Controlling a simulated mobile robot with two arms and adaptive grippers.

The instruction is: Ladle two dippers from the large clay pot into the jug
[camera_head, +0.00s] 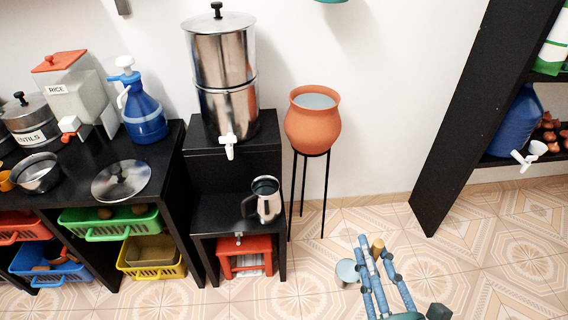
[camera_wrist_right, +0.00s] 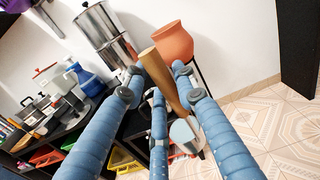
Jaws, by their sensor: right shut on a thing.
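The large clay pot (camera_head: 313,130) stands upright on a thin black tall-legged stand, with pale liquid showing inside its mouth. It also shows in the right wrist view (camera_wrist_right: 172,42). The steel jug (camera_head: 267,203) stands upright on the low black step, left of the pot. My right gripper (camera_head: 375,247) is shut on the wooden handle (camera_head: 377,245) of the dipper, whose metal cup (camera_head: 347,272) hangs to the left of the fingers. The dipper also shows in the right wrist view (camera_wrist_right: 158,75). It is apart from pot and jug, in front of the pot. My left gripper is not visible.
A steel water filter (camera_head: 222,85) with a white tap stands on the black stand above the jug. A black counter (camera_head: 165,190) with containers is at left. A black shelf (camera_head: 470,100) rises at right. The tiled floor between is clear.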

